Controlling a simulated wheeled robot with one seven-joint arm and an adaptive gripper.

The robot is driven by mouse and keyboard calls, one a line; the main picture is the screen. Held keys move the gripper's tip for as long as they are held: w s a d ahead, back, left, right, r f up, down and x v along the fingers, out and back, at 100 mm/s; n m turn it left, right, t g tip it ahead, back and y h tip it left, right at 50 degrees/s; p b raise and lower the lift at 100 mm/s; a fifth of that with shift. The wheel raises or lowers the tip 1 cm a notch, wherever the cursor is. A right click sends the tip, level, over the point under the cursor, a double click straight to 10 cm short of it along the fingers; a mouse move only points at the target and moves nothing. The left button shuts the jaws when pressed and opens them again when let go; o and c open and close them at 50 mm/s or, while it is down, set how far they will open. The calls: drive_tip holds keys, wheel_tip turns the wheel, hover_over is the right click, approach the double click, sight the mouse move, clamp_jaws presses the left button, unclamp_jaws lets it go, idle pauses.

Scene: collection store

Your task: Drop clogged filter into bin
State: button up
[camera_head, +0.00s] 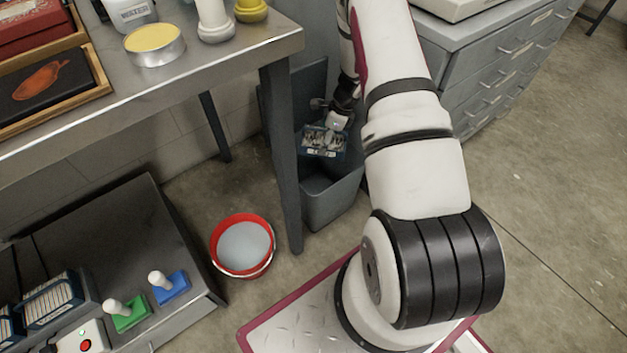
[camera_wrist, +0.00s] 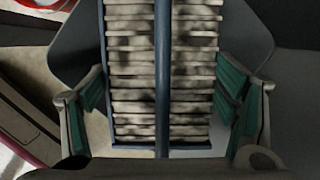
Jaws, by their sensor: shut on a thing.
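The clogged filter (camera_wrist: 125,75) has pale pleats with dark dirt stains and a blue frame with a centre bar. It fills the middle of the wrist view between the fingers of my gripper (camera_wrist: 163,120), which is shut on it. In the head view the filter (camera_head: 322,142) hangs at the mouth of the grey bin (camera_head: 335,205), with my gripper (camera_head: 335,115) just above it. The bin stands on the floor beside the table leg, its lid raised at the back. My arm hides the bin's right side, and its inside is mostly hidden.
A metal table (camera_head: 225,60) with jars and framed trays stands at the left, its leg close to the bin. A red bucket (camera_head: 242,246) is on the floor. A grey drawer cabinet (camera_head: 500,65) stands right of my arm. The floor at right is clear.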

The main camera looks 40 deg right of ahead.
drive_tip(key=shift+f+b, duration=1.65)
drive_tip(key=shift+f, duration=1)
drive_tip(key=o, duration=1.3)
drive_tip(key=shift+r, duration=0.1)
drive_tip(key=v, duration=1.2)
drive_tip(key=shift+s, duration=0.1)
